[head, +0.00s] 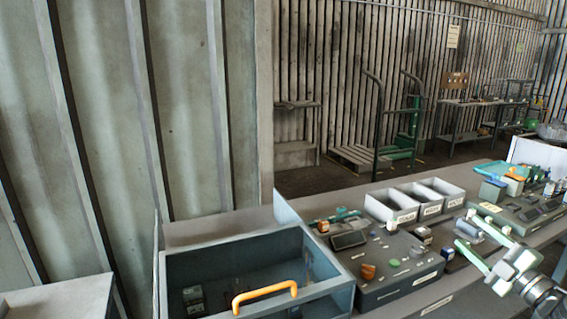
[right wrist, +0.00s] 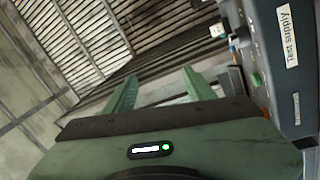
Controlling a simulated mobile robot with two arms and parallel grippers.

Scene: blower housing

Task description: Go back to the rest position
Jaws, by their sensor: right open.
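My right gripper (head: 464,228) reaches in from the lower right in the head view, over the bench near a dark grey box with small parts on top. Its two green fingers stand apart. In the right wrist view the right gripper (right wrist: 160,78) is open, with nothing between its fingers. My left gripper is not in the head view.
A blue-grey bin (head: 190,248) with an orange handle (head: 264,295) stands at the front. A grey test box (head: 395,290) sits beside it; a labelled box (right wrist: 284,75) is close on the right in the wrist view. White trays (head: 392,212) stand behind.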

